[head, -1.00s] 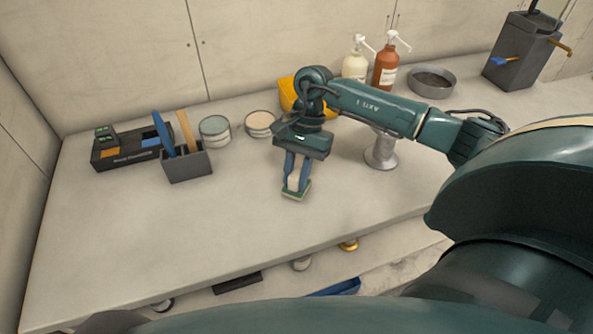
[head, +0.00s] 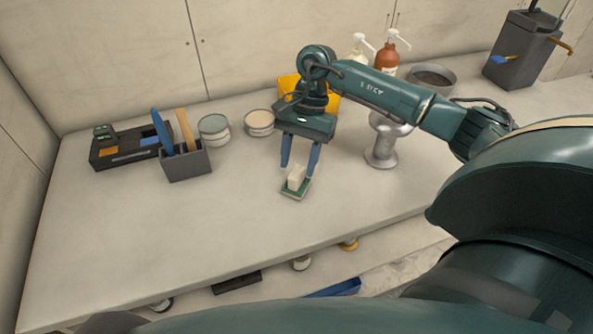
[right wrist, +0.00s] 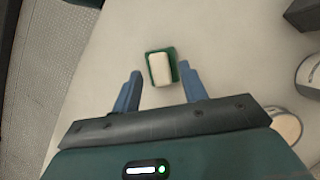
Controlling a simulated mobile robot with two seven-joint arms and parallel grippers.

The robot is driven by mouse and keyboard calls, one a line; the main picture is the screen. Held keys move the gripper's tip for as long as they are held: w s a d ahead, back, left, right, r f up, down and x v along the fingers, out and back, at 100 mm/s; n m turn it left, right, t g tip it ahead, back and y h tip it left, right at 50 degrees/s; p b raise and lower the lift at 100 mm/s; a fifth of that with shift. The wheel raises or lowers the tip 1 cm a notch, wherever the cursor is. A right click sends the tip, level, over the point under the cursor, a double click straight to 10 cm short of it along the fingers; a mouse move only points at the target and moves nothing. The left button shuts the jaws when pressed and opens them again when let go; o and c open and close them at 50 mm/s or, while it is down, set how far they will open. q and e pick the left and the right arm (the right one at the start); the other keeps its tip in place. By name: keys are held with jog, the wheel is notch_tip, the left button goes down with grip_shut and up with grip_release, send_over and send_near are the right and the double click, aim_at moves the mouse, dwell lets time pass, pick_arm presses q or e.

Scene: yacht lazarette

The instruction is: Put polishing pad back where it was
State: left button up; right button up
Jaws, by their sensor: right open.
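The polishing pad (head: 296,188) is a small green block with a white top part. It lies on the bench near the middle of the head view. It also shows in the right wrist view (right wrist: 161,67), just beyond the fingertips. My right gripper (head: 300,172) is open above and behind the pad, with its two blue fingers spread and nothing between them. In the right wrist view its fingers (right wrist: 160,82) point toward the pad without holding it. My left gripper is not in view.
A grey holder (head: 187,164) with a blue item and a wooden handle stands at left, by a black charger (head: 124,152). Two tins, a yellow bin (head: 289,84), pump bottles and a metal pedestal (head: 383,150) stand behind or right. The bench's front left is clear.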

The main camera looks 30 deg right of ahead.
jog(key=b+v, duration=0.1)
jog(key=v, duration=0.8)
jog(key=shift+f, duration=0.1)
